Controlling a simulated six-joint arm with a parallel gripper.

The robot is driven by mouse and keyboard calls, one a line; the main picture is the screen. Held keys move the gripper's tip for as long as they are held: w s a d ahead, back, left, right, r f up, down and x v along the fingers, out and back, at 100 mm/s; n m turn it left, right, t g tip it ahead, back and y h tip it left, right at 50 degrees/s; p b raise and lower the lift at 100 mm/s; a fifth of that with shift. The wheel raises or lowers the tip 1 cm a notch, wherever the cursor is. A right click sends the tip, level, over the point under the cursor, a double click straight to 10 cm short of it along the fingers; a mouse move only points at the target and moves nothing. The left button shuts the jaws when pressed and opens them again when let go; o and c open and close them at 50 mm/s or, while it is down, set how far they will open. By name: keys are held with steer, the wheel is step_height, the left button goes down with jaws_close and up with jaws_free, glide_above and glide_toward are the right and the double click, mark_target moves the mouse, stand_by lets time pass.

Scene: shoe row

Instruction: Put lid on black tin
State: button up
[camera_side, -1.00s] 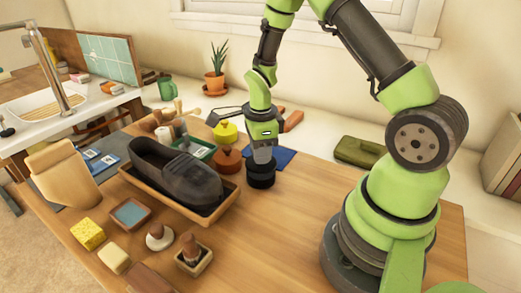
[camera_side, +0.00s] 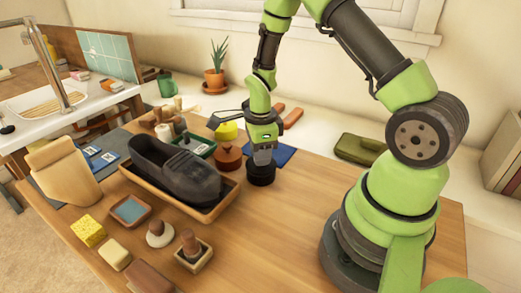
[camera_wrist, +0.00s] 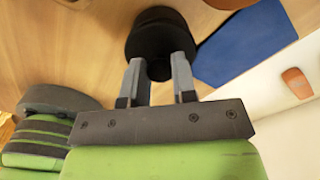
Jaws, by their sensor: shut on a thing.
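The black tin (camera_side: 261,178) stands upright on the wooden table, right of the shoe tray. Its black lid (camera_side: 260,168) is on top of it or just over it; lid and tin blend into one dark shape, so I cannot tell if the lid is fully seated. My gripper (camera_side: 262,160) points down over the tin, shut on the lid. In the wrist view the lid (camera_wrist: 160,28) is a round black disc ahead of my fingertips (camera_wrist: 159,72), with a dark knob between them. The tin below is mostly hidden there.
A brown lidded tin (camera_side: 228,157) stands close left of the black tin, with a yellow tin (camera_side: 228,131) behind. A black shoe (camera_side: 175,168) lies in a wooden tray (camera_side: 215,210). A blue cloth (camera_side: 283,154) lies behind right. The table front right is clear.

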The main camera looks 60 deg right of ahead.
steer(key=shift+f, duration=0.35)
steer(key=o, duration=1)
step_height(320, 180, up, 10)
steer(key=shift+f, duration=0.1)
steer(key=s+a+r+n+t, duration=0.2)
steer(key=s+a+r+n, duration=0.1)
steer(key=r+n, duration=0.3)
steer(key=s+a+r+n+t, duration=0.2)
steer(key=a+r+n, duration=0.2)
steer(key=r+n, duration=0.25)
steer(key=s+a+r+n+t, duration=0.1)
steer(key=s+n, duration=0.2)
steer(key=s+a+r+n+t+y, duration=0.1)
steer(key=s+r+n, duration=0.1)
steer(key=s+n, duration=0.1)
steer(key=s+a+r+n+t+y, duration=0.1)
steer(key=s+a+n, duration=0.1)
steer(key=n, duration=0.2)
steer(key=shift+s+a+r+n, duration=0.1)
steer(key=shift+s+r+n, duration=0.15)
steer(key=shift+s, duration=0.15)
